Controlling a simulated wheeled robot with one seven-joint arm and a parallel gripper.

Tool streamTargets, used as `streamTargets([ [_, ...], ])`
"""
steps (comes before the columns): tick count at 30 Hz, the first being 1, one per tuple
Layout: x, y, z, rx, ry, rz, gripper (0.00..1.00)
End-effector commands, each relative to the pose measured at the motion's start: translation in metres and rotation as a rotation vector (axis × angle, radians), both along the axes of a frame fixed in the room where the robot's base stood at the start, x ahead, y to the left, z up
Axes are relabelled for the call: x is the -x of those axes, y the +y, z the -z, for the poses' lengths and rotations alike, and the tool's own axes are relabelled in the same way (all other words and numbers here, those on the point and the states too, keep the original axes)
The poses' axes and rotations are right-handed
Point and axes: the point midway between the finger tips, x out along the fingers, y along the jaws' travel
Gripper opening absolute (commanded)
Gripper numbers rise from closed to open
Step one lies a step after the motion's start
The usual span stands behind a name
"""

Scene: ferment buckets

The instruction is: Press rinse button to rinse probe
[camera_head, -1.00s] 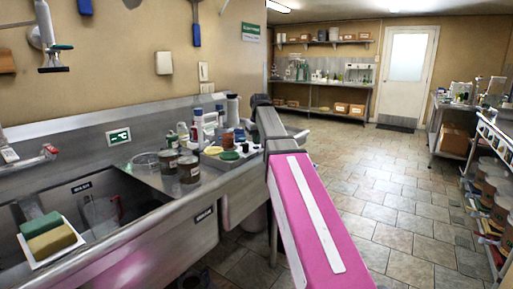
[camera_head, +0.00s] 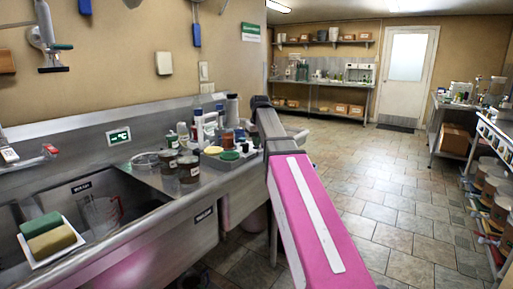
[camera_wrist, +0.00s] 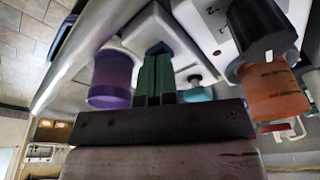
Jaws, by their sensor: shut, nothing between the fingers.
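My gripper (camera_wrist: 157,62) is shut and empty in the wrist view, its green fingers side by side. The fingertips overlap a small blue piece (camera_wrist: 158,48) on a white block (camera_wrist: 135,30). I cannot tell whether they touch it, or whether it is the rinse button. No probe can be made out. In the head view the gripper is hidden or too small to tell, beyond my arm at the far end of the counter.
A purple container (camera_wrist: 110,80), a teal one (camera_wrist: 198,94) and an orange one (camera_wrist: 275,92) stand near the fingers. In the head view, jars (camera_head: 189,170) and bottles crowd the steel counter. The sink holds a sponge tray (camera_head: 50,240).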

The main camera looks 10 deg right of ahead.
Motion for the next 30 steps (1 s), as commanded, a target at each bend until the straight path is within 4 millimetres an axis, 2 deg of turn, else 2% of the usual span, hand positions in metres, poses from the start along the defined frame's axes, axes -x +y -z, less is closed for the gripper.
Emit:
streamTargets([
  [21,-0.001,0.0,-0.049,0.0,0.0,0.0,0.0],
  [30,0.0,0.0,-0.055,0.0,0.0,0.0,0.0],
])
